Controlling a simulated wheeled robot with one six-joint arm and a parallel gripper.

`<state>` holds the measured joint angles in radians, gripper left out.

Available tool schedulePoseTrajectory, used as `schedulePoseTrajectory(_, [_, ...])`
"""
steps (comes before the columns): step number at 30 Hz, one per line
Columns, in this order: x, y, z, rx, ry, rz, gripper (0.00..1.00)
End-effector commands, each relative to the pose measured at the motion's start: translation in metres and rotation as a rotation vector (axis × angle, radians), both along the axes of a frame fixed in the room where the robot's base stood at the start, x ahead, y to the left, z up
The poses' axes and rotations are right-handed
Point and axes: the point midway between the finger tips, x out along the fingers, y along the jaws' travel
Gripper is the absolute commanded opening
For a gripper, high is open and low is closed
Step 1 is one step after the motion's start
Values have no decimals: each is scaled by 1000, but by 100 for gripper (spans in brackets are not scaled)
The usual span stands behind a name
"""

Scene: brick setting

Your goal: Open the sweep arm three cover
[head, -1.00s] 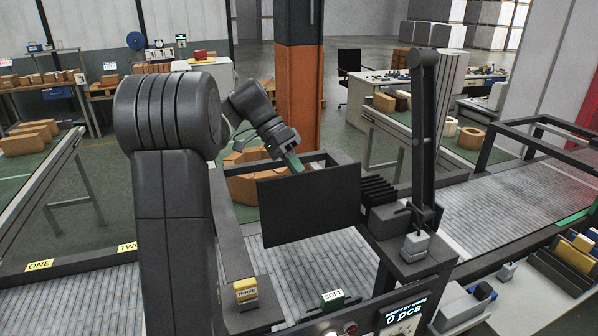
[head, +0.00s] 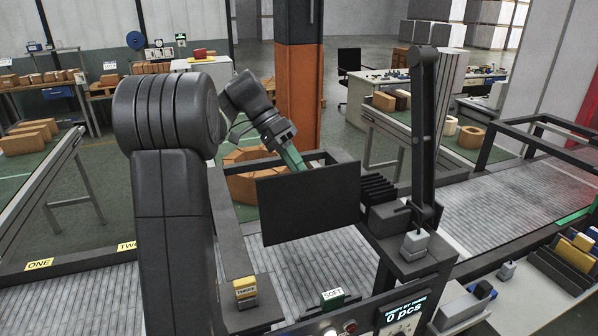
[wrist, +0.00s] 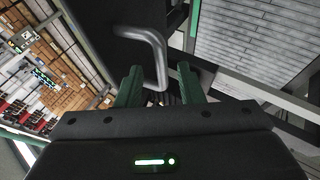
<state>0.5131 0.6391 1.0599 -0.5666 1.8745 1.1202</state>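A black flat panel (head: 308,203), seemingly the cover, stands tilted above the grey slatted conveyor in the head view. In the wrist view, a dark panel (wrist: 92,30) carries a grey bent bar handle (wrist: 150,42). My gripper (head: 296,163) is behind the panel's upper edge in the head view, which partly hides its green fingertips. In the wrist view, the fingers of my gripper (wrist: 159,78) are apart. The handle's lower end lies between them in the picture, with a gap on each side; I cannot tell its depth. A yellow block marked THREE (head: 246,291) sits at the front left.
A dark upright post (head: 424,140) stands right of the panel on a grey block. A green SOFT block (head: 333,299) and a counter display reading 0 pcs (head: 403,312) are at the front. An orange and black column (head: 299,85) rises behind. Brown ring-like blocks (head: 246,182) lie behind the panel.

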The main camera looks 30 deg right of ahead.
Motion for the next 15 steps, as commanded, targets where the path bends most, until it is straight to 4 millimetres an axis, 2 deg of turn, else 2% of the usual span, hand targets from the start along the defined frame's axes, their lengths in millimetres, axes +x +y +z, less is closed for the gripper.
schedulePoseTrajectory(9, [28, 11, 36, -1, -2, 3, 34])
schedulePoseTrajectory(15, [34, 15, 43, -2, -3, 4, 34])
